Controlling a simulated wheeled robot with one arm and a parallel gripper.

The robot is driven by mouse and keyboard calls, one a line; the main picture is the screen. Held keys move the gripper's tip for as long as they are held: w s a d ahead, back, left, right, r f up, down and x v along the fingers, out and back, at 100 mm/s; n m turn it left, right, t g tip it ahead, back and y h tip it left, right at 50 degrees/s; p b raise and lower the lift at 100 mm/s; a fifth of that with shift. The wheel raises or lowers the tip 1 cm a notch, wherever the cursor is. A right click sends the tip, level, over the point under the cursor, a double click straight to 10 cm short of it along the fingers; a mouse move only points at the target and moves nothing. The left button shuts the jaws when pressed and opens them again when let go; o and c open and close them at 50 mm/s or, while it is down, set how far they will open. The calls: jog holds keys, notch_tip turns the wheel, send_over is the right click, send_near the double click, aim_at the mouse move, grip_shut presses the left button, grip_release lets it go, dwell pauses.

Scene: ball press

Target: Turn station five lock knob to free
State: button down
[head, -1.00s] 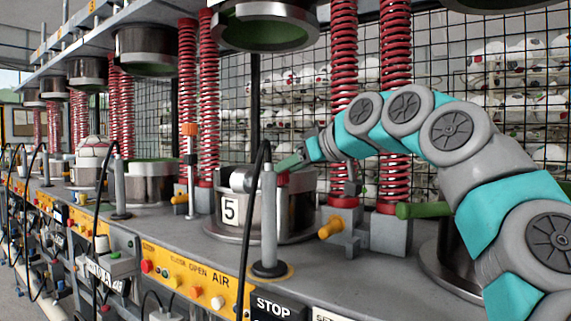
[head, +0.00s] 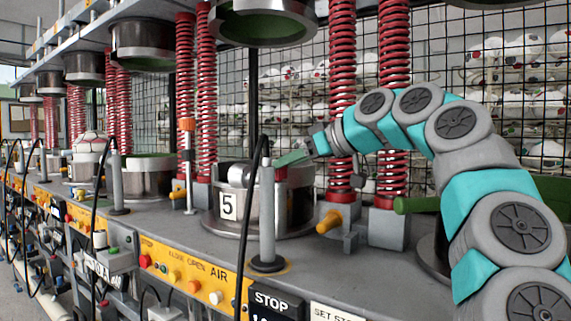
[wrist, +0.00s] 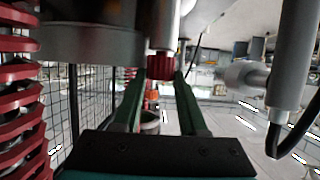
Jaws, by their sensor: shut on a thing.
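Station five is a round metal mould (head: 296,207) with a white "5" plate (head: 228,206) on its front left. A small red ribbed knob (wrist: 162,66) shows in the wrist view between the tips of my green fingers. In the head view a red part (head: 281,174) shows at the mould's top, just under the fingertips. My gripper (head: 291,159) reaches in from the right and is shut on the red knob; it also shows in the wrist view (wrist: 160,75). I cannot read any lock or free marking.
A grey post (head: 267,215) with a black cable stands in front of the mould. Red springs (head: 343,100) rise behind it, and an upper ring (head: 262,30) hangs above. A yellow button panel (head: 185,272) runs along the front edge.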

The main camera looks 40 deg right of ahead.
jog(key=shift+r, duration=0.1)
jog(key=shift+c, duration=2.3)
grip_release()
jog(key=v, duration=0.7)
jog(key=shift+s, duration=0.35)
jog(key=shift+d+r, duration=0.1)
